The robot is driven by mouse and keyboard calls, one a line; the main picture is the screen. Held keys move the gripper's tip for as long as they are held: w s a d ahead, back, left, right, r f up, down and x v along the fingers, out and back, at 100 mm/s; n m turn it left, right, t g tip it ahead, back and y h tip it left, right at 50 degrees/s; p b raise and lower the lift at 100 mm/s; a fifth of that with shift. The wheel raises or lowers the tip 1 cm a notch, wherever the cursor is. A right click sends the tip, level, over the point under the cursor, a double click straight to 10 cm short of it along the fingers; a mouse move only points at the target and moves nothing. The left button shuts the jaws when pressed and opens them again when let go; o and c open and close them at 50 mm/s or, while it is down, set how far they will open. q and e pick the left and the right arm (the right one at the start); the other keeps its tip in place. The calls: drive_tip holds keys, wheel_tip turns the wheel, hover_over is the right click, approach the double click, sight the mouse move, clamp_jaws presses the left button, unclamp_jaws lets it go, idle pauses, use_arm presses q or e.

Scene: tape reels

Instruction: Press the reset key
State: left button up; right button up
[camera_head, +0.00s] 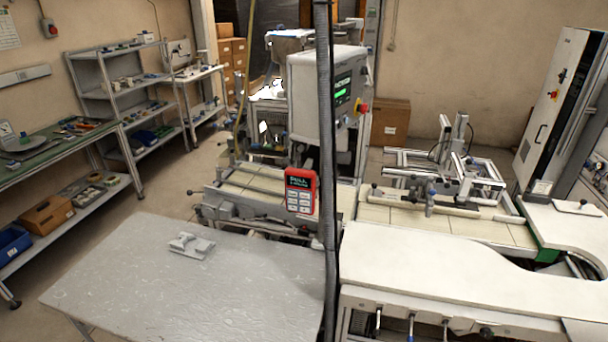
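A red panel (301,191) with a dark display at its top and several pale keys below stands near the middle of the view, beside a dark vertical hose. The display text seems to start with "PULL". The key labels are too small to read, so I cannot tell which key is the reset key. A grey control box (316,92) above it has a lit green screen (342,93) and a red knob on a yellow base (361,106). Neither of my grippers is in view.
A grey table (190,300) in front holds a small grey fixture (191,246); the rest of its top is clear. A dark vertical hose (326,150) crosses the view by the panel. A white worktop (430,270) lies at right. Shelves (120,90) line the left wall.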

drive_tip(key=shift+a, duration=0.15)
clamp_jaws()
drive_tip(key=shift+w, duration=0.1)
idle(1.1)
